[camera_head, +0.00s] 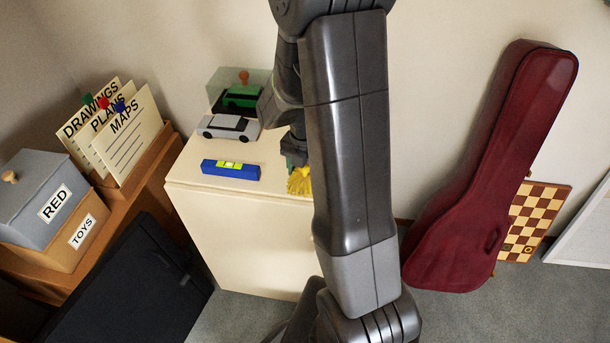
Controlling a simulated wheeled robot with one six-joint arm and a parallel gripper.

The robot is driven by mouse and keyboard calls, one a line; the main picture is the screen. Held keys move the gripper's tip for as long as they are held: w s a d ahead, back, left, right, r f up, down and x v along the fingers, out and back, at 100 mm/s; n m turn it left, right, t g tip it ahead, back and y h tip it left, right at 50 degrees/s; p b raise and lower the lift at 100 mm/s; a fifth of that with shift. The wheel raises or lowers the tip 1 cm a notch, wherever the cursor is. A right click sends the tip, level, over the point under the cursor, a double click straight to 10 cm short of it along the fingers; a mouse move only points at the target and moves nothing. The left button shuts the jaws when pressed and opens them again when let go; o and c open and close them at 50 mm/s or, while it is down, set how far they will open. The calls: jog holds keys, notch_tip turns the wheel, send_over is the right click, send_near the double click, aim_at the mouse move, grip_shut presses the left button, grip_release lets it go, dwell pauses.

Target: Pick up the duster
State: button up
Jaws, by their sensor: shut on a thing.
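The duster (301,182), a yellow fluffy thing, shows in the head view at the right part of the cream cabinet's top. My arm hides part of it. My gripper (295,160) is right above the duster, pointing down and partly hidden behind my own arm. It is shut on the duster. I cannot tell whether the duster touches the cabinet top or is just above it.
On the cream cabinet (245,240) are a blue spirit level (230,170), a silver toy car (229,128) and a clear case (240,88) with a green car. A shelf with boxes (52,200) stands left. A red guitar case (490,165) leans right.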

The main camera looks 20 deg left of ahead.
jog(key=shift+r+p, duration=0.3)
jog(key=shift+r, duration=4.7)
